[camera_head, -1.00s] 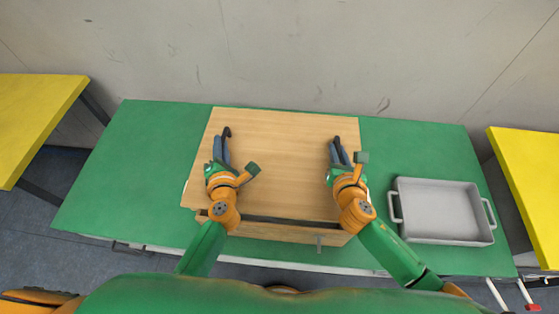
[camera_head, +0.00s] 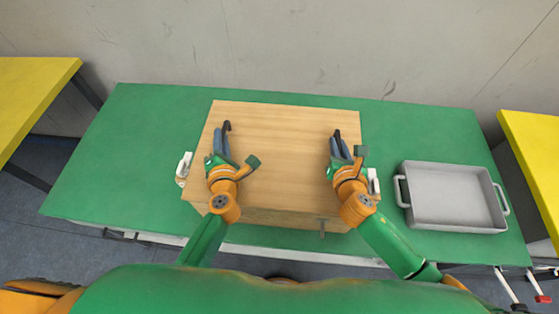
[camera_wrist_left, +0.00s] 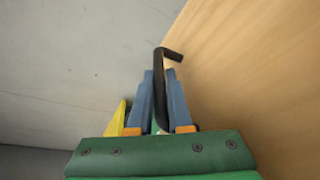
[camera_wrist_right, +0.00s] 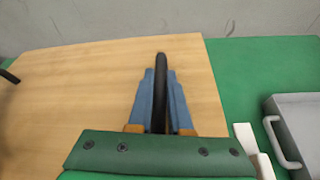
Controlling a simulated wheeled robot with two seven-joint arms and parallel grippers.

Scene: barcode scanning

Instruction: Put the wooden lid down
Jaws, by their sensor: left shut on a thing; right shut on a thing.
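The wooden lid (camera_head: 280,150) lies across the top of a wooden box (camera_head: 278,219) in the middle of the green table. No dark gap shows between the lid's front edge and the box front. My left gripper (camera_head: 221,142) is shut on the left black handle (camera_wrist_left: 161,88) of the lid. My right gripper (camera_head: 341,147) is shut on the right black handle (camera_wrist_right: 159,90). The handle parts between the blue fingers are partly hidden. The inside of the box is covered by the lid.
A grey tray (camera_head: 455,227) with side handles stands right of the box. White clasps show at the left (camera_head: 184,166) and right (camera_head: 374,184) sides of the box. The green table (camera_head: 110,160) is clear on the left. Yellow tables (camera_head: 30,95) flank it.

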